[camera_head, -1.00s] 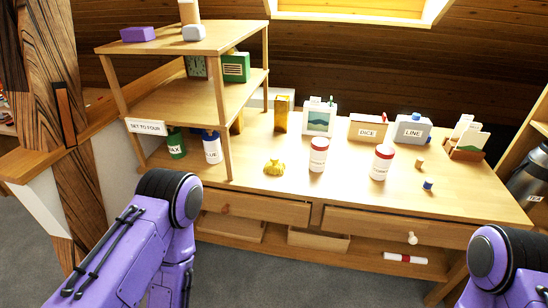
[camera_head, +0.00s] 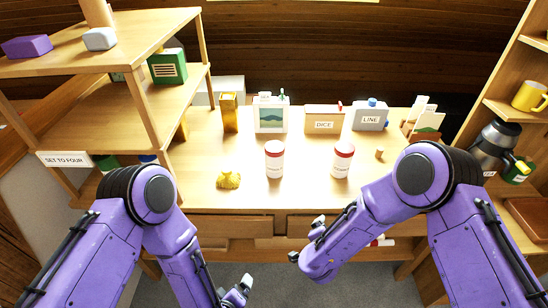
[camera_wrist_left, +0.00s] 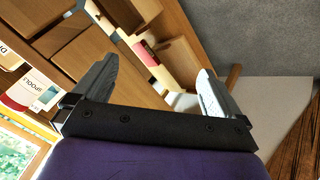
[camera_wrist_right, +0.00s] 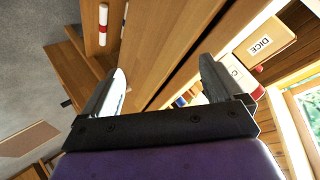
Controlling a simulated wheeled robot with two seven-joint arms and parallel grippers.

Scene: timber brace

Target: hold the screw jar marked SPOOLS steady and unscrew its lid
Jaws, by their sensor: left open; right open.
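The SPOOLS jar, a white cylinder with a red lid, appears to be the left of two similar jars (camera_head: 274,165) standing upright on the desk. The lid is on. My left gripper (camera_head: 238,293) is open and empty, low in front of the desk; its spread fingers also show in the left wrist view (camera_wrist_left: 153,85). My right gripper (camera_head: 306,240) is open and empty before the drawers, below and right of the jar. Neither touches it.
A second red-lidded jar (camera_head: 342,166) stands right of it. A yellow lump (camera_head: 228,179) lies to the left. The DICE box (camera_head: 323,122), LINE box (camera_head: 370,119) and a picture (camera_head: 270,117) stand behind. A tiered shelf (camera_head: 150,95) borders the left. The desk front between is clear.

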